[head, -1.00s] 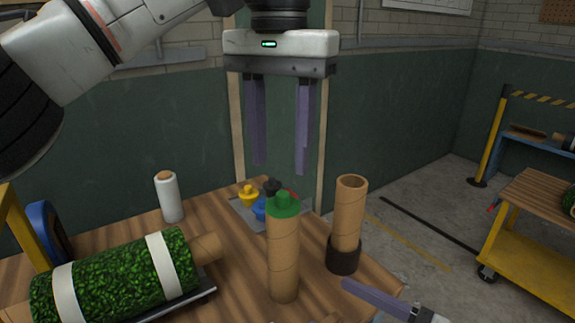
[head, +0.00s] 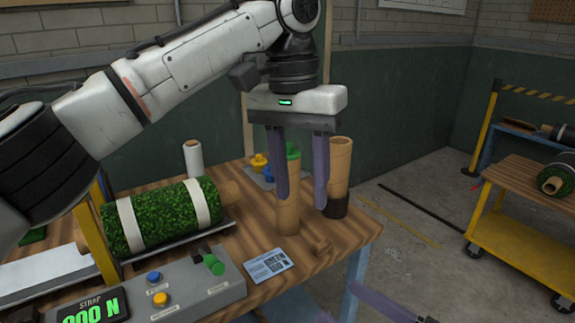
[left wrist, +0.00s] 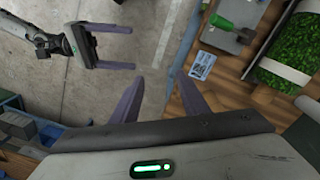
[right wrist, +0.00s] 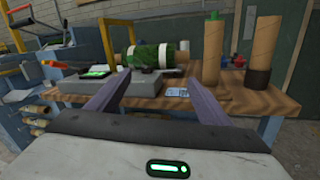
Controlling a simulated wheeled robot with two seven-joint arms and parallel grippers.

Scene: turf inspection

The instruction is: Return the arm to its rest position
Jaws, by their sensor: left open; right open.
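My left gripper (head: 302,195) is open and empty, fingers pointing down, in front of the cardboard tubes in the head view. Behind its fingers are a tube with a green cap (head: 288,216) and an uncapped tube (head: 340,170) in a dark base, both upright on the wooden table (head: 352,240). My right gripper (head: 405,310) is only partly in the head view, at the bottom edge right of the table. In the right wrist view its open fingers (right wrist: 150,95) face the table front with nothing between them. The left wrist view also shows the right gripper (left wrist: 130,48) over the floor.
A strapped turf roll (head: 160,218) lies on a tray at the table's left. A control box (head: 185,285) with buttons and a green-handled lever stands in front, beside a printed card (head: 268,264). A yellow cart (head: 520,235) stands at right; the floor between is clear.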

